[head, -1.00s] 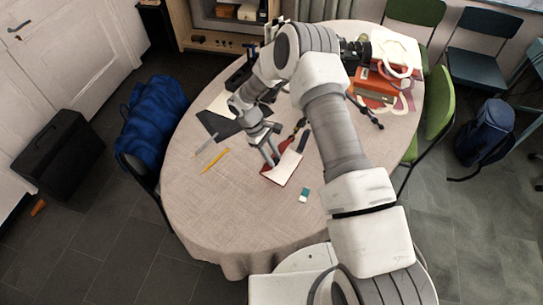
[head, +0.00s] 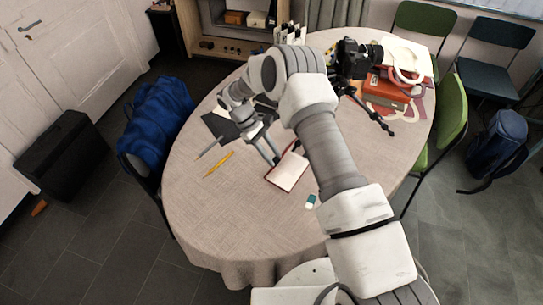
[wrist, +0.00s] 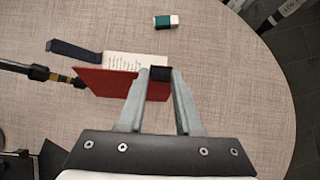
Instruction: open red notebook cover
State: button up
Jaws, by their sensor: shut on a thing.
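The red notebook lies on the round table (head: 215,215), with its white page (head: 290,172) showing in the head view. In the wrist view its red cover (wrist: 105,83) stands raised in front of the lined page (wrist: 135,59), hiding part of it. My gripper (head: 274,160) is at the notebook's left side in the head view. In the wrist view the fingertips of my gripper (wrist: 160,74) are shut on the cover near its right end. The fingers hide a little of the cover there.
A green and white eraser (head: 311,201) lies in front of the notebook. A yellow pencil (head: 219,163) lies to the left. A tripod leg (head: 375,118) with the black camera (head: 352,58) is behind on the right. A dark strap-like piece (wrist: 73,50) lies beside the page.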

jog(key=shift+w+a+f+g+h+b, duration=0.1)
jog(key=shift+w+a+g+h+b, duration=0.2)
jog(key=shift+b, duration=0.7)
jog(key=shift+c, duration=0.3)
jog(key=shift+w+a+g+h+b, duration=0.4)
jog(key=shift+a+h+b, duration=0.25)
jog(key=shift+b, duration=1.45)
jog(key=shift+a+r, duration=0.2)
jog(key=shift+w+a+b, duration=0.1)
jog(key=shift+w+b, duration=0.05)
jog(key=shift+b, duration=0.35)
